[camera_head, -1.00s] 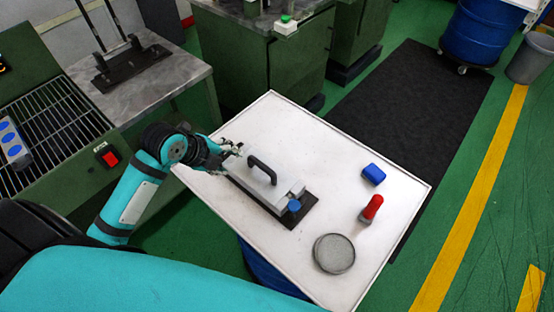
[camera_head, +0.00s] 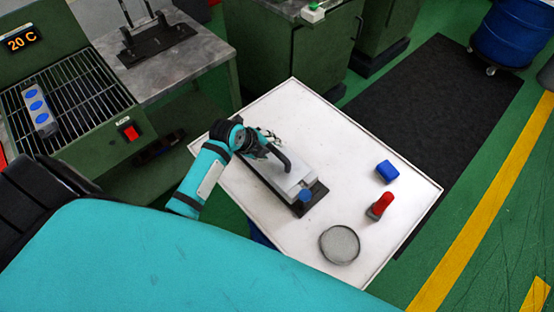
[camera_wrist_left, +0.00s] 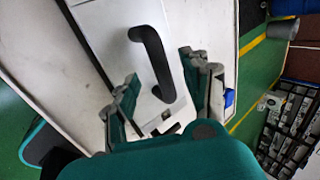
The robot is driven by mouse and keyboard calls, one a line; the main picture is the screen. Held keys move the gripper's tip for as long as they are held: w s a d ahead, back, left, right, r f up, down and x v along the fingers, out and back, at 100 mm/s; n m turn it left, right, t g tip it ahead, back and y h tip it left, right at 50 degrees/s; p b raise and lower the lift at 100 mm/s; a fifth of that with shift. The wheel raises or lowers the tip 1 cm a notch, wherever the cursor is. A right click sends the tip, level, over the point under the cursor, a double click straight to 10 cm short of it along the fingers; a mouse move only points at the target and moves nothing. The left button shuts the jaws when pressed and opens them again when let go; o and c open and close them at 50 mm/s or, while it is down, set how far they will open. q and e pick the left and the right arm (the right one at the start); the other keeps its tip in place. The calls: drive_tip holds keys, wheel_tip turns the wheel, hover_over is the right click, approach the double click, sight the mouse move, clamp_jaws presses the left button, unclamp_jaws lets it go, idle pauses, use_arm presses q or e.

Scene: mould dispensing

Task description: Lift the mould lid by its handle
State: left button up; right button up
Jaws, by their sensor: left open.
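The mould lid (camera_head: 296,179) is a pale grey block on a dark base plate (camera_head: 316,202) on the white table. Its black arched handle (camera_head: 283,158) stands up from its top. My left gripper (camera_head: 271,142) is above the far-left end of the lid, close to the handle. In the left wrist view, the open fingers (camera_wrist_left: 160,72) point at the handle (camera_wrist_left: 152,48), which shows between and ahead of the tips. No contact with the handle is visible. The lid (camera_wrist_left: 118,35) sits under it. My arm hides part of the lid in the head view. My right gripper is not in view.
On the white table (camera_head: 270,232), a blue knob (camera_head: 305,196) sits at the mould's near end. A blue block (camera_head: 387,171), a red-topped object (camera_head: 380,205) and a round grey dish (camera_head: 340,245) stand to the right. A green machine with a rack (camera_head: 75,95) is at the left.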

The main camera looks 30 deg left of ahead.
sight(275, 150)
use_arm(q)
drive_tip(key=p+x, duration=0.1)
drive_tip(key=x, duration=0.3)
drive_tip(key=shift+w+d+f, duration=0.1)
drive_tip(key=shift+d, duration=0.15)
drive_tip(key=shift+w+f, duration=0.1)
drive_tip(key=shift+f, duration=0.15)
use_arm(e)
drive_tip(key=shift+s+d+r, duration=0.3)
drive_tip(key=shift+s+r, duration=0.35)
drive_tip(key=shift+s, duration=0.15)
use_arm(q)
drive_tip(key=shift+c, duration=0.2)
clamp_jaws()
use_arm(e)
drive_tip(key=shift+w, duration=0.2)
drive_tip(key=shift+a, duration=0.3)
use_arm(q)
drive_tip(key=shift+w+r, duration=0.15)
drive_tip(key=shift+r, duration=0.05)
